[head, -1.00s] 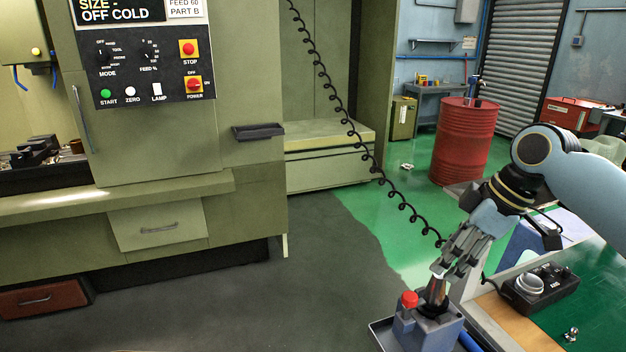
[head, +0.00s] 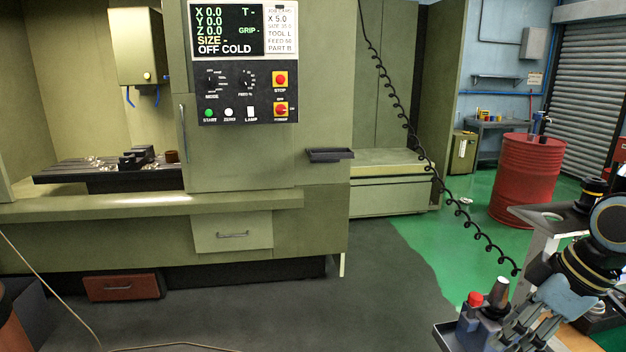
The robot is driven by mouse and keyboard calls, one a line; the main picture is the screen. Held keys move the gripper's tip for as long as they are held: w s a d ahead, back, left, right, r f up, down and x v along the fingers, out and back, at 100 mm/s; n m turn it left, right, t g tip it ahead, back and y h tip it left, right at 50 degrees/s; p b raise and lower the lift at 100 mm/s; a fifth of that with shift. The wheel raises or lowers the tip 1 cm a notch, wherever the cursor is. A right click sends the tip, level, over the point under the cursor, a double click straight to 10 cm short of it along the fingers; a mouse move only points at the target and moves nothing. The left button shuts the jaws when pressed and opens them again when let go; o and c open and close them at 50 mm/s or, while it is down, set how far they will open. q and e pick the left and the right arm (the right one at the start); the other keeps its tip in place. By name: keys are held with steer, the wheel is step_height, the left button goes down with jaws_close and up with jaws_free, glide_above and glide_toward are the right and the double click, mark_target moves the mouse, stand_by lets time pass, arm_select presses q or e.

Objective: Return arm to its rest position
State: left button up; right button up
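My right arm comes in at the lower right edge. Its gripper (head: 530,328) points down and to the left, beside the blue-grey block (head: 479,328) with the red knob (head: 475,299). The fingers look spread apart, with nothing seen between them. A grey metal tapered tool (head: 498,292) stands upright in the block, just left of the gripper. I cannot tell whether the fingers touch the block. My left arm and gripper are not in view.
A green machine with a control panel (head: 243,92) fills the left and middle. A red drum (head: 527,180) stands behind my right arm. The grey floor (head: 370,305) in the middle is mostly clear.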

steer(key=s+a+m+h, duration=0.2)
steer(key=s+a+m, duration=0.15)
steer(key=s, duration=0.65)
steer(key=s+a+m+h, duration=0.2)
steer(key=s+m, duration=0.2)
steer(key=s, duration=0.6)
step_height(320, 180, down, 38)
steer(key=s+d+b, duration=0.1)
steer(key=d+b, duration=0.2)
steer(key=b, duration=1)
arm_select(q)
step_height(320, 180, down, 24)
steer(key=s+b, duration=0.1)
steer(key=b, duration=1)
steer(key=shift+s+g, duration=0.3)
arm_select(e)
steer(key=s+f, duration=0.6)
steer(key=f, duration=0.3)
steer(key=s+f+g, duration=0.1)
steer(key=s+f, duration=0.6)
steer(key=f, duration=0.3)
steer(key=s+f+m+g, duration=0.1)
steer(key=s+f, duration=0.5)
steer(key=f, duration=0.4)
steer(key=shift+s+d, duration=0.3)
steer(key=shift+d, duration=0.1)
